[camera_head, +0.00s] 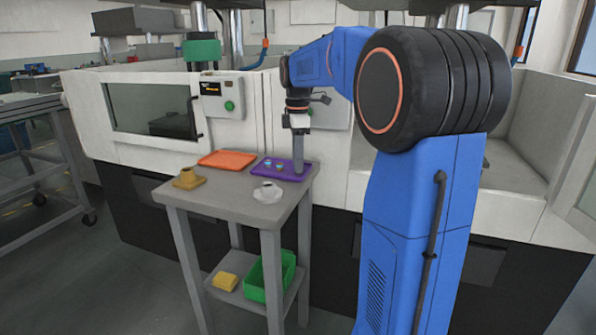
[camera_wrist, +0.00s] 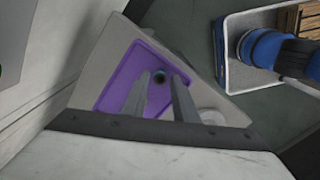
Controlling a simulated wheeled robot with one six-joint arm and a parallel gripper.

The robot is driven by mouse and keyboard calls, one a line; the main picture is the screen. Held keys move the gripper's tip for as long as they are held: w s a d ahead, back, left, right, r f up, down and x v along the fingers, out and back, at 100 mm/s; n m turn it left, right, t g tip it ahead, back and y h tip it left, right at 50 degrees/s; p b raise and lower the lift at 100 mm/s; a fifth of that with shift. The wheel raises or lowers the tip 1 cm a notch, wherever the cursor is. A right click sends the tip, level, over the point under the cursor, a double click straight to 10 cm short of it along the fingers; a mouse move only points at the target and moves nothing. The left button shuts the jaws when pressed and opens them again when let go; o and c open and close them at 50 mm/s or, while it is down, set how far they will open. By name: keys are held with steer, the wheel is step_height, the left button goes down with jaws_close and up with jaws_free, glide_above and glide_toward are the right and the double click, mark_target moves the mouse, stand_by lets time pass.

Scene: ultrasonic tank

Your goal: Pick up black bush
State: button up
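A purple tray (camera_head: 291,176) lies on the small grey table, with a few small teal and dark pieces (camera_head: 278,166) on it, too small to tell apart. In the wrist view the purple tray (camera_wrist: 118,74) holds a small dark round piece with a teal tint (camera_wrist: 160,75); I cannot tell whether it is the black bush. My gripper (camera_head: 298,172) points down over the right part of the tray. In the wrist view my gripper (camera_wrist: 161,76) has its two fingers apart, with the dark piece showing between the tips. It appears empty.
A green bin (camera_head: 268,280) stands on the lower shelf. White machine cabinets stand behind.

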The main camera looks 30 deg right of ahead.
steer(key=shift+f, duration=0.45)
jaws_close()
